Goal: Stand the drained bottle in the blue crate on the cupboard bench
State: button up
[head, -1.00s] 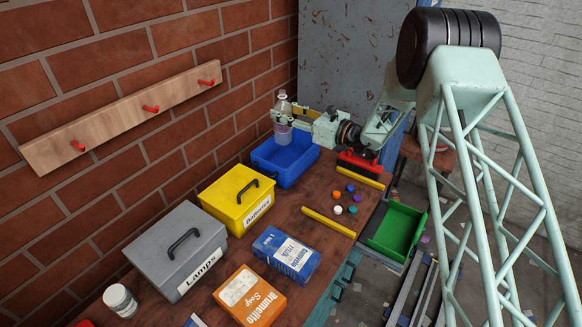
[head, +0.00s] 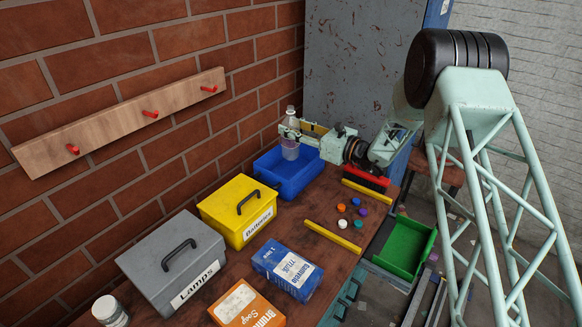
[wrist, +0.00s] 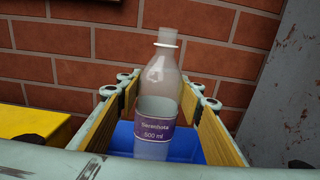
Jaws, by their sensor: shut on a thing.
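The clear bottle (head: 290,148) is upright and held in my gripper (head: 291,134), over the blue crate (head: 308,178) on the bench. Its lower end reaches down to the crate's rim level in the head view; whether it touches the crate floor cannot be told. In the wrist view the bottle (wrist: 158,100) stands between the two yellow-padded fingers, with a purple label reading 500 ml.
A yellow Batteries box (head: 238,210) stands next to the crate, with a grey Lamps box (head: 172,262) beyond it. Several coloured caps (head: 342,223) and yellow bars (head: 333,237) lie on the bench. The brick wall is close behind.

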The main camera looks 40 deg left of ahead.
aim_at(297, 151)
jog(key=shift+f+b, duration=0.5)
jog(key=shift+f, duration=2.5)
jog(key=shift+f+b, duration=0.3)
jog(key=shift+f, duration=1.75)
jog(key=o, duration=1.3)
jog(key=shift+r, duration=0.2)
jog(key=d+p, duration=0.1)
jog(key=d, duration=1.1)
jog(key=shift+w, duration=0.35)
